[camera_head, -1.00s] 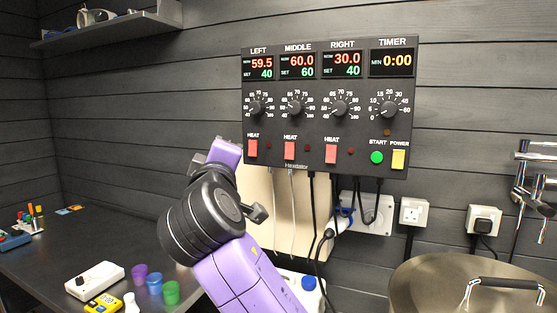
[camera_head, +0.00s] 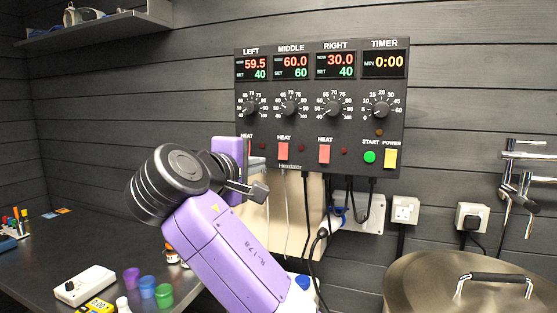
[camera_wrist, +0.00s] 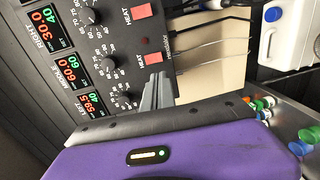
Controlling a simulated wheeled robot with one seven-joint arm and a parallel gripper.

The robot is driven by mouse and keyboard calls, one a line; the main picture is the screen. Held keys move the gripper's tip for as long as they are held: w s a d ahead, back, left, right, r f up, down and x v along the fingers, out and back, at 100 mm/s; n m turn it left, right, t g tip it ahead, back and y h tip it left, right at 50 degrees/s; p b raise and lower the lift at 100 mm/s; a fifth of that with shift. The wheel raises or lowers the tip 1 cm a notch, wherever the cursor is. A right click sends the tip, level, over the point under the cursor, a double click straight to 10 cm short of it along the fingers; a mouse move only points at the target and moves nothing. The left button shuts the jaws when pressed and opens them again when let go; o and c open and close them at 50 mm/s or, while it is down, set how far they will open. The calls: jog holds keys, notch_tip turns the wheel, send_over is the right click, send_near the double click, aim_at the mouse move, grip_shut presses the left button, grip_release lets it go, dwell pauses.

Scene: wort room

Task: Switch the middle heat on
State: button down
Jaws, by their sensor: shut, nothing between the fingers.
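The black heat controller (camera_head: 400,130) hangs on the wall, with columns for left, middle, right and timer. The middle heat switch (camera_head: 283,151) is a red rocker below the middle dial; its small lamp (camera_head: 303,147) looks dark. The middle display (camera_head: 291,66) reads 60.0 over set 60. In the sideways wrist view, the middle heat switch (camera_wrist: 151,60) is beside my gripper (camera_wrist: 158,80), whose grey fingers are shut and empty. The fingertips are close to the panel's lower edge and cover the left heat switch; contact cannot be told. In the head view my wrist mostly hides the fingers.
The right heat switch (camera_head: 324,154) is right of the middle one. The green start button (camera_head: 370,157) and yellow power switch (camera_head: 390,158) are farther right. Cables hang below the controller. A steel pot (camera_head: 420,275) stands at lower right; small cups (camera_head: 148,287) stand on the table.

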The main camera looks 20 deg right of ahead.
jog(key=p, duration=0.4)
send_near(283, 158)
jog(key=x, duration=0.5)
jog(key=shift+w+d+r, duration=0.1)
jog(key=shift+w, duration=0.05)
jog(key=shift+w+d+f, duration=0.2)
jog(key=shift+w+d, duration=0.2)
jog(key=shift+w, duration=0.15)
jog(key=shift+w+d+f, duration=0.1)
jog(key=shift+f, duration=0.15)
jog(key=shift+r+b, duration=0.15)
jog(key=shift+b, duration=0.15)
